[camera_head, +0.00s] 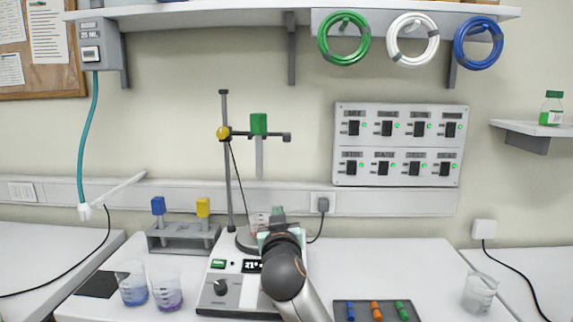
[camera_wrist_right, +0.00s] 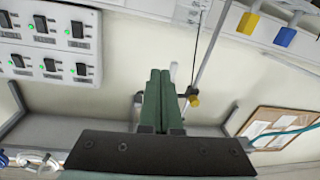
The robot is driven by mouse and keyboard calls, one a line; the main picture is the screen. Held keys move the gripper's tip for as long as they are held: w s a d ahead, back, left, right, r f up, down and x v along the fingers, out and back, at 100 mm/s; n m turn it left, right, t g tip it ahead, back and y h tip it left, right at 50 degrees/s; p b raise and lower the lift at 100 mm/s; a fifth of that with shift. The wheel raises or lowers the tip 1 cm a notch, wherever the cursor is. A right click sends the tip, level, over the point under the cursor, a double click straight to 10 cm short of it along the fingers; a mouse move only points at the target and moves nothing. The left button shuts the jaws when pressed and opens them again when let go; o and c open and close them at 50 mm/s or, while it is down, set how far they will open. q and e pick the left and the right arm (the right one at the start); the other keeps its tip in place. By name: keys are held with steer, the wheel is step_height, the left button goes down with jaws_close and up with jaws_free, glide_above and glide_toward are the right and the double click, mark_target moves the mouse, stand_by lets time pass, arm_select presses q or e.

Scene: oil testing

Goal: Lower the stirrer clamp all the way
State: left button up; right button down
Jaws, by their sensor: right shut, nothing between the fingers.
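In the head view the stirrer clamp, with its yellow knob (camera_head: 223,132), sits high on the upright stand rod (camera_head: 226,106). Its side bar carries a green stirrer head (camera_head: 259,123), whose grey shaft hangs above the hotplate (camera_head: 239,283). A beaker (camera_head: 258,222) is on the plate, partly hidden by my right gripper. My right gripper (camera_head: 278,212) is over the hotplate, below the clamp, and apart from it. In the right wrist view its green fingers (camera_wrist_right: 160,75) are shut and empty; the yellow knob (camera_wrist_right: 193,100) shows beside them. My left gripper is out of view.
A rack (camera_head: 180,238) with a blue and a yellow stirrer stands left of the hotplate. Two beakers (camera_head: 166,290) are at the front left. A dark tray (camera_head: 339,308) with coloured pieces and a clear beaker (camera_head: 480,292) are to the right. The wall carries a switch panel (camera_head: 400,145).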

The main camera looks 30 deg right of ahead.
step_height(320, 180, up, 17)
steer(key=w+d+m+t+h, duration=0.1)
steer(key=d+m+t+h, duration=0.1)
steer(key=m+h, duration=0.15)
step_height(320, 180, up, 3)
steer(key=p, duration=0.3)
glide_above(287, 133)
steer(key=s+a, duration=0.2)
steer(key=s, duration=0.1)
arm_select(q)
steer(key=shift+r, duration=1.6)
arm_select(e)
steer(key=shift+w+d+f+n, duration=0.1)
steer(key=shift+f+n, duration=0.15)
steer(key=shift+f, duration=0.75)
steer(key=shift+w+f+n, duration=0.1)
steer(key=shift+f+n, duration=0.1)
steer(key=shift+f, duration=0.75)
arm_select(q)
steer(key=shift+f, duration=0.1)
arm_select(e)
steer(key=shift+f, duration=0.1)
